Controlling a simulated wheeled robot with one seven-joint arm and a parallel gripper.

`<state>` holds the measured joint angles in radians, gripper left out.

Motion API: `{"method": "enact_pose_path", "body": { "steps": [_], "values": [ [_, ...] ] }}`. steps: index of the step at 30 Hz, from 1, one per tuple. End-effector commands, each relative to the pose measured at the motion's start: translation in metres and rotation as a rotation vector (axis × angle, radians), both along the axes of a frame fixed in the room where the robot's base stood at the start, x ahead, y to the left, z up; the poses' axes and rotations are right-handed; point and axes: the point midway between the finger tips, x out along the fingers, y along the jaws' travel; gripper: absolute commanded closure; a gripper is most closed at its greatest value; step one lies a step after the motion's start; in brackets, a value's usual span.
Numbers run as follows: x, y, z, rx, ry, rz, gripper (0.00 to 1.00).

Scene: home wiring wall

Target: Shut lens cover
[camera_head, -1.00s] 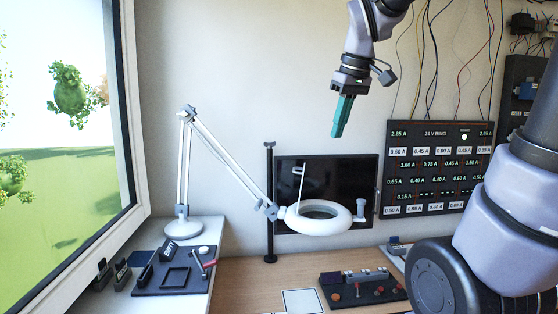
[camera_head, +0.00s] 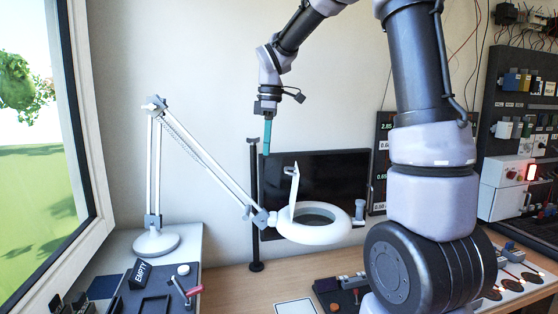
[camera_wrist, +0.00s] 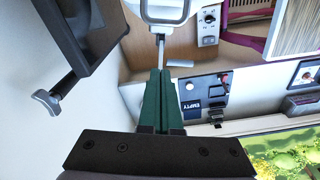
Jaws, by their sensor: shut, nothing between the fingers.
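The magnifier lamp has a white ring head (camera_head: 318,236) with a dark lens opening, held out on a jointed white arm (camera_head: 200,165). The lens cover (camera_head: 294,190) is a thin white flap at the ring's left rear, standing nearly upright, so it is open. My gripper (camera_head: 266,149) has teal fingers, shut and empty. It points down, above and to the left of the cover in the picture, apart from it. In the wrist view, the fingers (camera_wrist: 158,85) are together, and a pale rim with a thin stem shows beyond them; I cannot tell which lamp part it is.
A dark monitor (camera_head: 340,170) stands behind the lamp, with a black post (camera_head: 254,215) to its left. A small EMPTY sign (camera_head: 140,272) and a dark tray are on the left counter. A control board (camera_head: 340,290) lies on the desk. A window is at far left.

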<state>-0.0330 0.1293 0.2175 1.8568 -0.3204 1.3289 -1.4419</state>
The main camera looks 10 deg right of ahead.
Motion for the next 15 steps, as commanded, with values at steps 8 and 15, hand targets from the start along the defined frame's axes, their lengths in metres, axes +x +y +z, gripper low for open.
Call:
{"method": "enact_pose_path", "body": {
  "steps": [8,15],
  "values": [
    [-0.006,-0.018,-0.036,0.0,-0.001,-0.005,1.0],
    [-0.01,-0.033,-0.042,0.001,-0.001,-0.002,1.0]
  ]
}}
